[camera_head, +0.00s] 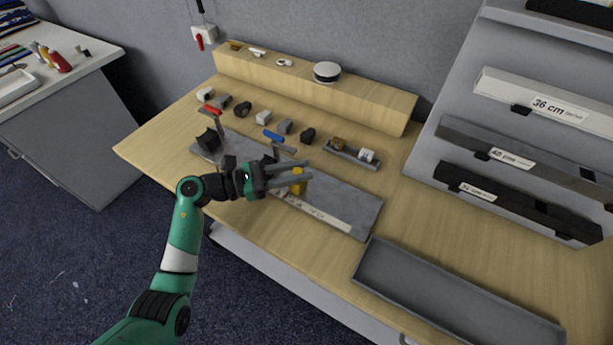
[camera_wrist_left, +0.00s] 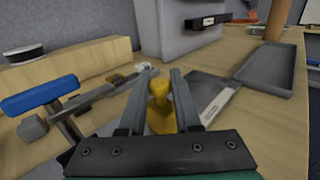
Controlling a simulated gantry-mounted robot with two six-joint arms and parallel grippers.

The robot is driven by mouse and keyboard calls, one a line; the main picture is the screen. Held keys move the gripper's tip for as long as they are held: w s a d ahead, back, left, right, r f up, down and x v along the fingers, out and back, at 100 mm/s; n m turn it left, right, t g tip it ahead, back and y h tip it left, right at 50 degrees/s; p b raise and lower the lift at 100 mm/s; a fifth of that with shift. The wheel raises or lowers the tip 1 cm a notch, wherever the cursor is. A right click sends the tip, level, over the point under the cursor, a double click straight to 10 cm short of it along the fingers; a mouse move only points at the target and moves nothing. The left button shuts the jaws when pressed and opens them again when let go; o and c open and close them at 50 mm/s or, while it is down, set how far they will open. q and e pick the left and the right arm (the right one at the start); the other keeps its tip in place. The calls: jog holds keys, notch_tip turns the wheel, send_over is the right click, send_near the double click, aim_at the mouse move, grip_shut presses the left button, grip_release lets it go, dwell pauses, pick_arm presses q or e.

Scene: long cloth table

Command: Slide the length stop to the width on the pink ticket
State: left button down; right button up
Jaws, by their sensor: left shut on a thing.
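The yellow length stop (camera_head: 298,186) sits on the grey metal bed (camera_head: 345,200) of the fixture, beside a pale scale strip (camera_head: 322,216). My left gripper (camera_head: 304,173) reaches over the bed with its fingers around the stop's upper part. In the left wrist view the stop's yellow knob (camera_wrist_left: 159,93) stands between the two fingers (camera_wrist_left: 161,76), and the gripper is shut on it. The stop's base is partly hidden by the fingers. I cannot make out a pink ticket in either view. My right gripper is not in view.
A blue-handled lever (camera_head: 280,140) and a red-handled lever (camera_head: 210,111) rise behind the bed. Small blocks and a small tray (camera_head: 351,155) lie behind it. A long grey tray (camera_head: 450,295) lies at the right. A rack holds labelled bars such as 36 cm (camera_head: 530,98).

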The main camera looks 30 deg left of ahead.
pick_arm(q)
jog(key=c, duration=0.6)
grip_release()
jog(key=p+v, duration=0.1)
jog(key=v, duration=1)
jog(key=shift+s+a, duration=0.25)
jog(key=shift+d, duration=0.1)
